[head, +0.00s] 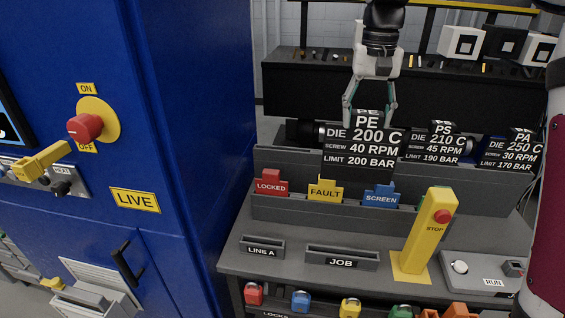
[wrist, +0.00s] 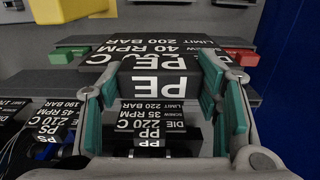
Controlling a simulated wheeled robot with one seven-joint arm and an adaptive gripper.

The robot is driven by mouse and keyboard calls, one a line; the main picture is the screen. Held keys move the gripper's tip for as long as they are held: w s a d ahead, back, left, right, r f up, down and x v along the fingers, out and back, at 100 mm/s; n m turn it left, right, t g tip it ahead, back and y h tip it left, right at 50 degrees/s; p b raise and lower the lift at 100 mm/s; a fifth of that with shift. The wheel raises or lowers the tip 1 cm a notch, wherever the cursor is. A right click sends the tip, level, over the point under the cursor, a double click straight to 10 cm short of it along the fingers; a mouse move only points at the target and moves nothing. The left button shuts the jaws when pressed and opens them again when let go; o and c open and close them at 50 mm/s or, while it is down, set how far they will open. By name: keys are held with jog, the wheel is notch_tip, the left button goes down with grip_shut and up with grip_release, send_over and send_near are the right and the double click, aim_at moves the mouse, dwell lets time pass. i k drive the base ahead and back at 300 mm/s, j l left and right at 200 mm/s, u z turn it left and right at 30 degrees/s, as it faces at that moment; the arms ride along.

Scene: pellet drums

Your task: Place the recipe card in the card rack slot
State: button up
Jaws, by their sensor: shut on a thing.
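My gripper (head: 368,108) is shut on the black PE recipe card (head: 362,146), which reads 200 C, 40 RPM, 200 BAR. The fingers hold it by its top edge, and it hangs upright in front of the rear card rack (head: 285,160). In the wrist view the PE card (wrist: 155,64) sits between the green-padded fingers. A PP card (wrist: 150,118) stands beyond it there, hidden in the head view. PS (head: 432,142) and PA (head: 510,150) cards stand in the rack. An empty-looking JOB slot holder (head: 342,262) lies on the bench front.
Red LOCKED (head: 270,184), yellow FAULT (head: 325,190) and blue SCREEN (head: 381,195) tags stand in a lower rack. A LINE A holder (head: 262,252) is beside JOB. A yellow STOP post (head: 428,240) rises right of JOB. A blue cabinet (head: 190,100) borders the left.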

aim_at(282, 160)
jog(key=i+j, duration=0.8)
